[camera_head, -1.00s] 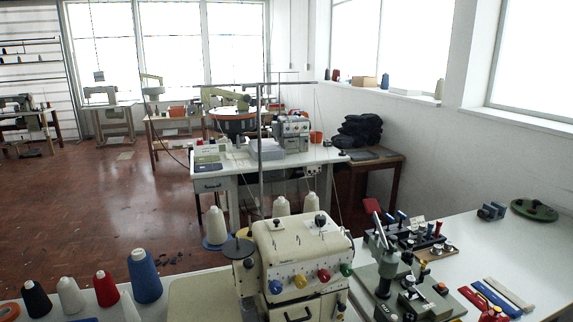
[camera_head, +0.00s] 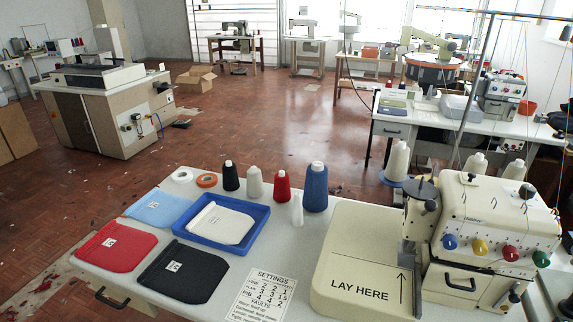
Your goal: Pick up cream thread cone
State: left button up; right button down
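A cream thread cone (camera_head: 254,182) stands upright at the back edge of the near table, in a row of cones. A black cone (camera_head: 230,176) is on its left and a red cone (camera_head: 282,187) on its right, with a blue cone (camera_head: 315,188) beyond. A slim white cone (camera_head: 297,211) stands in front of the gap between red and blue. More cream cones stand behind the sewing machine, one of them (camera_head: 397,161) on a blue base. Neither of my grippers is in view.
The near table (camera_head: 215,304) holds a blue tray (camera_head: 262,222) with a cream fabric piece, red, black and light blue pieces, and white and orange rolls. A settings sheet (camera_head: 265,298) lies in front. A LAY HERE plate (camera_head: 350,262) and the machine (camera_head: 495,222) fill the right.

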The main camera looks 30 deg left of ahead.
aim_at(255, 188)
jog(key=u, duration=1.25)
